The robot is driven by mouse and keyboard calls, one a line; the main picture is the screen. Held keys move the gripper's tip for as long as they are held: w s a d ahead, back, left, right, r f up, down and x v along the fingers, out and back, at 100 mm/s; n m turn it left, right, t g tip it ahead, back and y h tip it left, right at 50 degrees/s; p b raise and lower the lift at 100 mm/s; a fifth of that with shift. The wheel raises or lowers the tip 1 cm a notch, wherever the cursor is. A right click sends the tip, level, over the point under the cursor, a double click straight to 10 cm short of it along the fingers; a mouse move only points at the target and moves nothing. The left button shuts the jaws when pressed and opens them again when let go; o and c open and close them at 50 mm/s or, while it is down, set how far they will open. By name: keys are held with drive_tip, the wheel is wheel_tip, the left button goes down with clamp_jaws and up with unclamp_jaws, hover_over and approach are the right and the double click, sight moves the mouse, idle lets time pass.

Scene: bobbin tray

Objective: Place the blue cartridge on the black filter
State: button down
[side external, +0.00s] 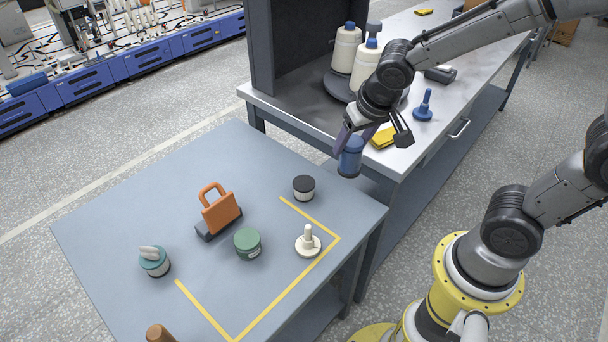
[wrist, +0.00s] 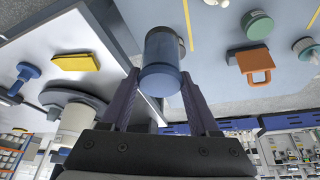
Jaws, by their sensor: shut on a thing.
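The blue cartridge (side external: 350,158) hangs upright between the fingers of my gripper (side external: 354,138), in the air near the grey table's upper right edge. In the wrist view the cartridge (wrist: 161,62) sits between the two purple fingers of my gripper (wrist: 161,78), which are shut on it. The black filter (side external: 303,187), a short white jar with a black top, stands on the grey table, left of and below the cartridge in the side view. In the wrist view I cannot make out the filter clearly; the cartridge may cover it.
The grey table (side external: 120,235) also holds a green jar (side external: 247,243), an orange-handled block (side external: 220,212), a white peg (side external: 307,242), a teal-topped jar (side external: 154,261) and a brown object (side external: 159,333). A metal bench (side external: 440,110) with bottles, a blue peg (side external: 424,106) and yellow items stands behind.

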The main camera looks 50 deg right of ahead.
drive_tip(key=shift+w+d+f, duration=0.1)
drive_tip(key=shift+w+f, duration=3.1)
drive_tip(key=shift+w, duration=0.2)
drive_tip(key=shift+w+d+f, duration=0.1)
drive_tip(key=shift+w+f, duration=3.05)
drive_tip(key=shift+w, duration=0.25)
drive_tip(key=shift+f, duration=0.15)
drive_tip(key=shift+c, duration=0.7)
unclamp_jaws()
